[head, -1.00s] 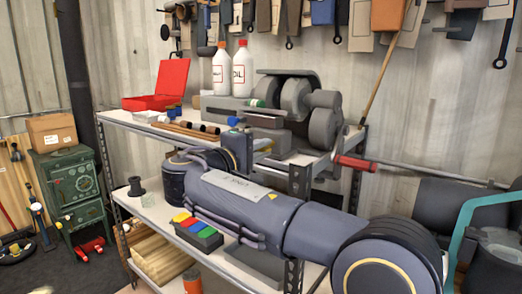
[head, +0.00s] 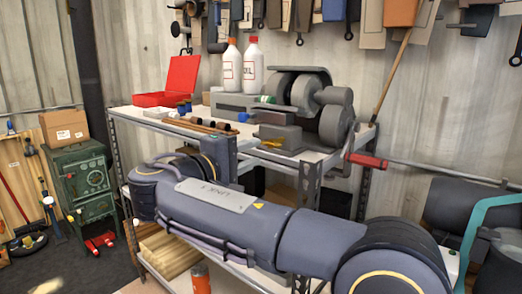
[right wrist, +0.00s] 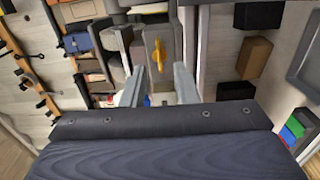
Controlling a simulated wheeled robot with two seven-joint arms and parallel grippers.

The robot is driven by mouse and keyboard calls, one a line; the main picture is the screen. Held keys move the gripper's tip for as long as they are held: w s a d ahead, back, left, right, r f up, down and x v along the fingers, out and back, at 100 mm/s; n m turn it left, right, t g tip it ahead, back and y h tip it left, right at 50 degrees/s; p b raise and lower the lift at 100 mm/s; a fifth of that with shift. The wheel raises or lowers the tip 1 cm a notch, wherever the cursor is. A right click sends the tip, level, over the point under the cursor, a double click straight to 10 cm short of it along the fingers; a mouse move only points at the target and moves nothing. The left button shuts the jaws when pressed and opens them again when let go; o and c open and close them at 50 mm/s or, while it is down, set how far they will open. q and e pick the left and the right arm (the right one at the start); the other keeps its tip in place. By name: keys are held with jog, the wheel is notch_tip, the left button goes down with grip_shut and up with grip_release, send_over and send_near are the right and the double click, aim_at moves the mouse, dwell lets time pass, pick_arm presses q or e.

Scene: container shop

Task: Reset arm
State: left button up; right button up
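My right arm (head: 225,215) reaches across the head view from the lower right, in front of the metal shelf (head: 135,130), with its far end bent upward at the left. The fingertips of my right gripper cannot be made out in that view. In the right wrist view the two pale fingers of the right gripper (right wrist: 158,75) stand apart with nothing between them. Beyond them a yellow item (right wrist: 158,57) lies on a grey machine; the item also shows in the head view (head: 282,145). My left gripper is in neither view.
The shelf top holds an open red case (head: 175,82), two white bottles (head: 232,66) and a grey grinding machine (head: 325,105). A red-ended bar (head: 368,160) juts out at the right. A green stove (head: 85,180) stands at the left. Tools hang on the wall.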

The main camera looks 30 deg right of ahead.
jog(key=shift+s+a, duration=0.15)
jog(key=shift+a, duration=0.1)
dwell(0.3)
